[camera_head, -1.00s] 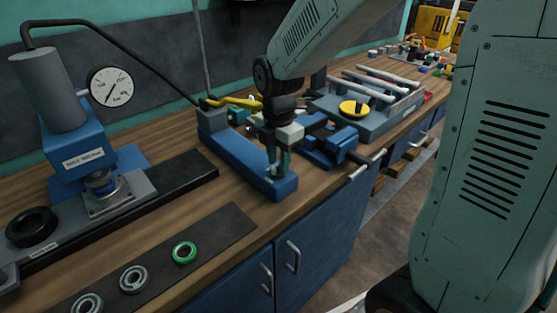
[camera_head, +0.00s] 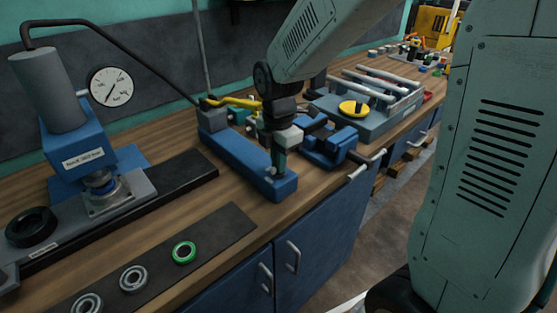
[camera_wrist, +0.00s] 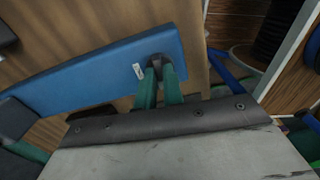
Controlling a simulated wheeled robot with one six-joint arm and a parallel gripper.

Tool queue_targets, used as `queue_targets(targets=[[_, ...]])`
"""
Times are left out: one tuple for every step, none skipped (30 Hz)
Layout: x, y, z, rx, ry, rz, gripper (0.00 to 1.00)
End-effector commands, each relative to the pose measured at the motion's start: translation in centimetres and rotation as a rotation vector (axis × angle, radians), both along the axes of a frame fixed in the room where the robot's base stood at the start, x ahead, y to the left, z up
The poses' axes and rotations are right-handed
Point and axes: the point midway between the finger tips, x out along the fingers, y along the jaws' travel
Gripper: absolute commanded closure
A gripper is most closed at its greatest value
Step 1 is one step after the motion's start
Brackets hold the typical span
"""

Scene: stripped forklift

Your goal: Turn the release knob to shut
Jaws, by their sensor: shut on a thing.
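The release knob (camera_wrist: 157,60) is a small dark knob at the end of a long blue block (camera_wrist: 100,70) in the wrist view. My gripper (camera_wrist: 160,72) has its two green fingers closed on the knob from either side, and they cover part of it. A small white label (camera_wrist: 138,71) sits beside the knob on the block. In the head view, my gripper (camera_head: 277,170) points down at the near end of the blue block (camera_head: 235,155), and its fingers hide the knob there. How far the knob is turned cannot be told.
A yellow lever (camera_head: 235,102) lies at the block's far end. A blue vise (camera_head: 332,145) stands close on the right. A press with a gauge (camera_head: 111,87) stands at left, joined by a black hose. Bearings lie on a dark mat (camera_head: 215,238) in front.

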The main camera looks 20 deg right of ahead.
Motion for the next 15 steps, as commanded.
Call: queue_targets(targets=[[0.02,0.0,0.04,0.0,-0.001,-0.027,1.0],[0.02,-0.01,0.05,0.0,-0.001,-0.048,1.0],[0.02,-0.01,0.05,0.0,-0.001,-0.077,1.0],[0.03,0.0,0.05,0.0,-0.001,-0.099,1.0],[0.03,0.0,0.05,0.0,-0.001,-0.123,1.0],[0.03,0.0,0.05,0.0,-0.001,-0.158,1.0],[0.03,0.0,0.06,0.0,-0.001,-0.185,1.0],[0.03,0.0,0.06,0.0,-0.001,-0.213,1.0],[0.03,0.0,0.06,0.0,-0.001,-0.25,1.0],[0.03,0.0,0.06,0.0,-0.001,-0.279,1.0],[0.03,0.0,0.06,0.0,-0.001,-0.308,1.0],[0.04,0.0,0.06,0.0,-0.001,-0.346,1.0],[0.04,0.0,0.06,0.0,-0.001,-0.375,1.0],[0.04,0.0,0.07,0.0,-0.001,-0.404,1.0],[0.04,0.0,0.07,0.0,-0.002,-0.441,1.0]])
